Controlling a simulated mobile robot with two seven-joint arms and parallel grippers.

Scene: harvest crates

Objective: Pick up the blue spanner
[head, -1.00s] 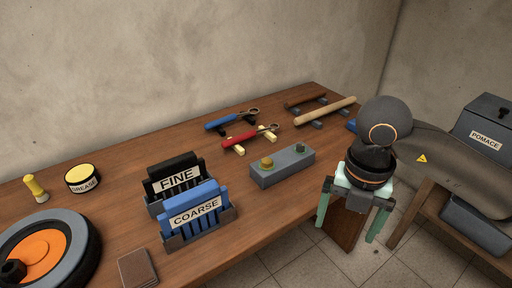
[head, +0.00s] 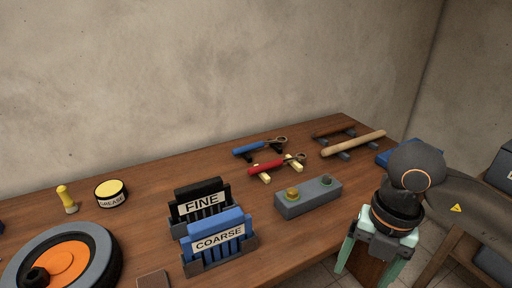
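The blue spanner (head: 251,148) lies on dark rests at the back of the wooden bench, its blue handle to the left and its metal ring end to the right. A red spanner (head: 268,167) lies just in front of it on pale yellow rests. My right gripper (head: 367,268) is open and empty, pointing down by the bench's right front edge, well apart from the blue spanner. My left gripper is out of view.
A grey block with two knobs (head: 309,198) stands between my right gripper and the spanners. FINE (head: 202,205) and COARSE (head: 217,243) holders, a grease tin (head: 111,193) and a wheel (head: 100,257) stand left. Wooden handles (head: 352,144) lie at the back right.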

